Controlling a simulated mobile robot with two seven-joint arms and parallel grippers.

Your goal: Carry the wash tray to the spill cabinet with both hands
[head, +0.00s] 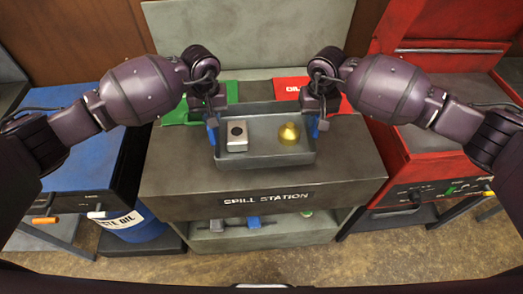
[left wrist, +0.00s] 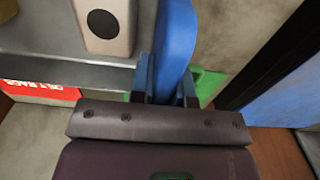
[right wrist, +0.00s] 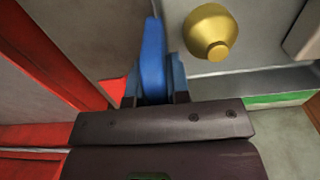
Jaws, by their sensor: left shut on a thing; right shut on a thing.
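The grey wash tray (head: 262,161) is level over the top of the spill cabinet (head: 170,180), marked SPILL STATION. I cannot tell whether it touches the top. A pale block with a dark round spot (head: 237,138) and a brass, knobbed piece (head: 289,135) stand in it. My left gripper (head: 212,120) is shut on the tray's left blue handle, which shows in the left wrist view (left wrist: 175,45). My right gripper (head: 321,118) is shut on the right blue handle, clear in the right wrist view (right wrist: 152,60).
A green bin (head: 185,112) and a red bin (head: 291,84) sit at the cabinet's back, partly hidden. A blue bench (head: 75,155) and blue drum (head: 138,226) stand left, a red machine (head: 430,150) right. The cabinet's lower shelf (head: 210,240) holds small items.

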